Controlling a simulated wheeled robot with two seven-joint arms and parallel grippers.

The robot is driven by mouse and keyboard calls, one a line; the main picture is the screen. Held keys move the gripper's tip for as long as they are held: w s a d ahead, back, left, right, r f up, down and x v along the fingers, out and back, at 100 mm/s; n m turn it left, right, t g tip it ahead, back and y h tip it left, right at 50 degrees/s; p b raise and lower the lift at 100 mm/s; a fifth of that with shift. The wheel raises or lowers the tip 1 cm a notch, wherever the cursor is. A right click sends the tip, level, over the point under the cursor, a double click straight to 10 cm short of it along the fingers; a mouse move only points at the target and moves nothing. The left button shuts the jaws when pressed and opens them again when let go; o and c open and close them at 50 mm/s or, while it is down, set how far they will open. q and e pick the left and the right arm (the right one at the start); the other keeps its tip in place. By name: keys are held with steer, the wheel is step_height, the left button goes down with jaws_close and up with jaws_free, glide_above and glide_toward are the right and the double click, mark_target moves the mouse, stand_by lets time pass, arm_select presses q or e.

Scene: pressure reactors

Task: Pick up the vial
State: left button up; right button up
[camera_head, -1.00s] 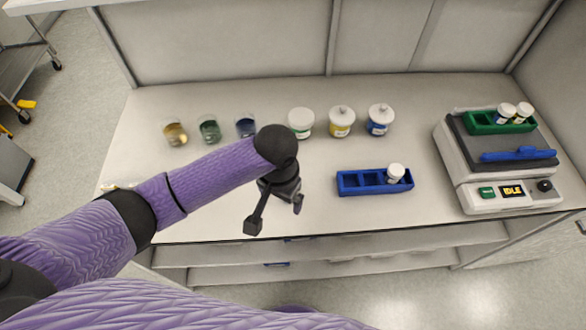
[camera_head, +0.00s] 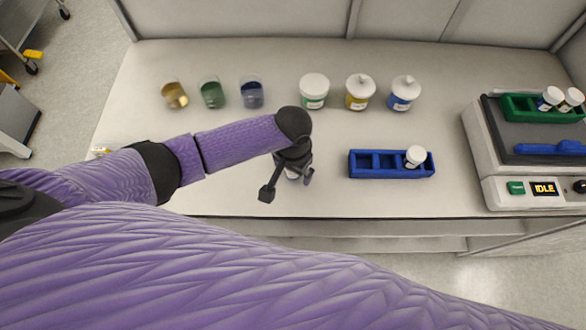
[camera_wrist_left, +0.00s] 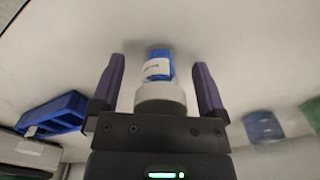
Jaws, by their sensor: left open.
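A vial with a white cap (camera_wrist_left: 160,98) and a blue, white-labelled body shows between the fingers in the left wrist view. In the head view it is mostly hidden behind my left gripper, with a small pale part showing (camera_head: 292,173). My left gripper (camera_head: 287,186) is open over the bench, left of the blue rack (camera_head: 390,172). Its two fingers (camera_wrist_left: 160,66) stand on either side of the vial in the wrist view, with gaps visible. Another white-capped vial (camera_head: 416,155) stands in the right end of the blue rack. My right gripper is out of view.
Yellow (camera_head: 174,95), green (camera_head: 212,93) and blue (camera_head: 251,93) beakers stand at the back left. White-lidded jars (camera_head: 360,92) stand right of them. A device with an IDLE display (camera_head: 545,188) carries a green rack (camera_head: 520,106) at right. The bench between is clear.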

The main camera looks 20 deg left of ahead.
arm_select(q)
steer(key=shift+c, duration=0.4)
jaws_close()
